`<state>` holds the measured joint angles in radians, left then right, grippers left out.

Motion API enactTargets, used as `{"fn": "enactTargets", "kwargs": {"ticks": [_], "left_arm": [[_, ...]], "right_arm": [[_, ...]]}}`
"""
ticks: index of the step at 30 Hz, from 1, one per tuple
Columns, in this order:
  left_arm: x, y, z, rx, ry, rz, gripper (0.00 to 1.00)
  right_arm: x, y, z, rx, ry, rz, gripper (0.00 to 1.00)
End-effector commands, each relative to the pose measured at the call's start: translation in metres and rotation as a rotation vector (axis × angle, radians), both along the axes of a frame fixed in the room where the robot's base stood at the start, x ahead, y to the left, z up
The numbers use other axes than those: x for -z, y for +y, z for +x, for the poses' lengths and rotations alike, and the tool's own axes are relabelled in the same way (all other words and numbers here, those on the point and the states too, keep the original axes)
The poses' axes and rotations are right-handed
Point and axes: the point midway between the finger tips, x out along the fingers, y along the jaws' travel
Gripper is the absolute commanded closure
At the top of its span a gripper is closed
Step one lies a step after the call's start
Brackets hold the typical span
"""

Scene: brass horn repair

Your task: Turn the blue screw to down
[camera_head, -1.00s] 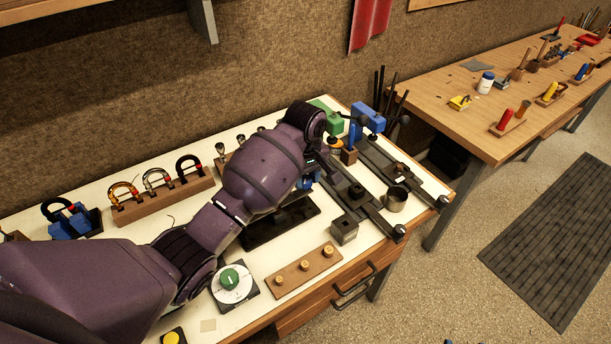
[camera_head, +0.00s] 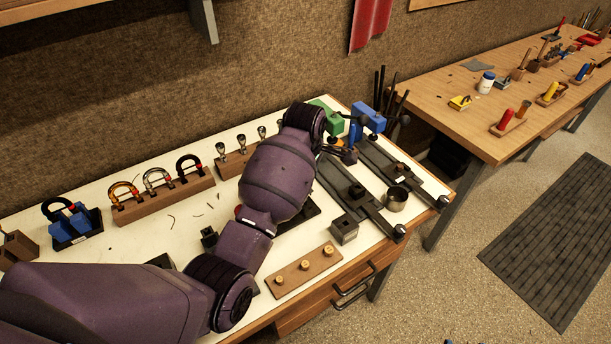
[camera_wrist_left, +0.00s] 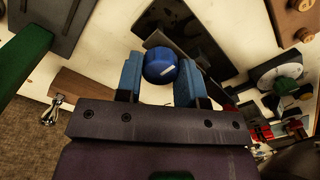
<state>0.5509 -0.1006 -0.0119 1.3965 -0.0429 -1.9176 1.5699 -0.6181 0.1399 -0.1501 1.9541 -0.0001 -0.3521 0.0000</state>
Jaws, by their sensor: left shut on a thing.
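The blue screw (camera_wrist_left: 160,65) shows in the wrist view as a round, dark blue knob with a white mark. The mark lies nearly sideways across its face, tilted a little up to the right. My left gripper (camera_wrist_left: 160,82) is shut on it, with one light blue finger on each side. In the head view my left arm's purple links hide most of the bench middle, and I cannot make out the screw there. My right gripper is not in view.
Dark clamp bars (camera_head: 358,195), a metal cup (camera_head: 396,199) and a blue vise (camera_head: 369,119) stand to the right of my arm. A peg board (camera_head: 304,271) lies at the front edge. A horseshoe-shaped clamp rack (camera_head: 163,196) stands behind. The dial (camera_wrist_left: 276,75) shows in the wrist view.

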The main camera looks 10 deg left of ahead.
Motion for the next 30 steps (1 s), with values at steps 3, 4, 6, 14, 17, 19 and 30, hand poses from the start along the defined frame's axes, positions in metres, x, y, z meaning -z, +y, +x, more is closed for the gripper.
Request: {"fn": "enactTargets", "kwargs": {"ticks": [3, 4, 6, 14, 17, 19, 30], "left_arm": [[-0.0018, 0.0002, 0.0011, -0.02, -0.005, 0.0, 0.88], [-0.0018, 0.0003, 0.0011, -0.023, -0.005, 0.0, 0.88], [-0.0019, 0.0004, 0.0011, -0.027, -0.005, 0.001, 0.88], [-0.0019, 0.0004, 0.0012, -0.028, -0.005, 0.001, 0.88], [-0.0019, 0.0003, 0.0012, -0.028, -0.005, 0.0, 0.63], [-0.0018, 0.0003, 0.0011, -0.027, -0.005, 0.0, 0.52], [-0.0012, 0.0001, 0.0007, -0.026, -0.002, 0.0, 0.39]], "right_arm": [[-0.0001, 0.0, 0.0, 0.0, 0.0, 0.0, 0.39], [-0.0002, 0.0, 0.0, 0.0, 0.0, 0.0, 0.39], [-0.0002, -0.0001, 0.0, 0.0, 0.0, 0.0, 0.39], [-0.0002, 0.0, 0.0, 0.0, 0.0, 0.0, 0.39], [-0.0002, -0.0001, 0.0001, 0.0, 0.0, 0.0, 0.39], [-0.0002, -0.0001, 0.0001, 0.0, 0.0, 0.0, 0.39], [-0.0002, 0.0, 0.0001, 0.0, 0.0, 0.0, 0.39]]}}
